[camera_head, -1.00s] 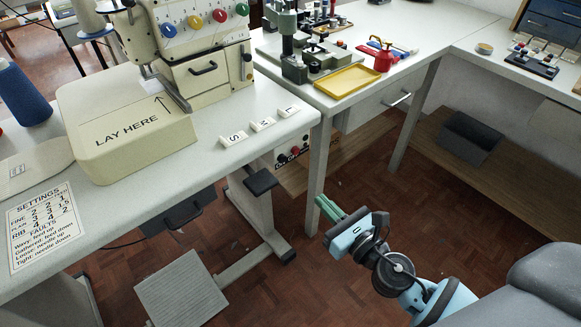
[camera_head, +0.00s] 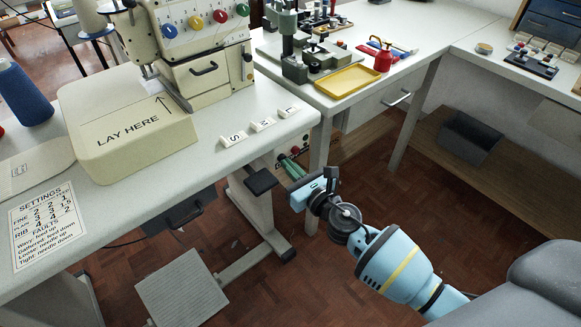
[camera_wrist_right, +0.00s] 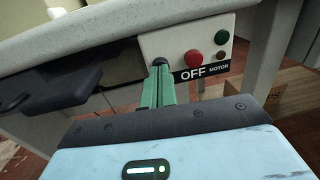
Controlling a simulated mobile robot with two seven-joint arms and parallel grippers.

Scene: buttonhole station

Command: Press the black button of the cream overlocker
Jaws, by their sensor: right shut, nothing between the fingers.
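The cream overlocker (camera_head: 205,75) stands on the grey-white table. Its white switch box (camera_head: 306,156) hangs under the table's right front edge. In the right wrist view the box (camera_wrist_right: 205,45) carries a red button (camera_wrist_right: 194,65), a green button (camera_wrist_right: 222,37) and an "OFF MOTOR" label. The black button (camera_wrist_right: 159,61) sits left of the red one, right at my green fingertips, which partly cover it. I cannot tell whether they touch it. My right gripper (camera_head: 287,164) is shut and empty, pointing at the box; it also shows in the wrist view (camera_wrist_right: 158,77). My left gripper is out of view.
The table edge (camera_wrist_right: 120,36) overhangs just above my fingers. Another table's leg (camera_head: 321,165) stands to the right.

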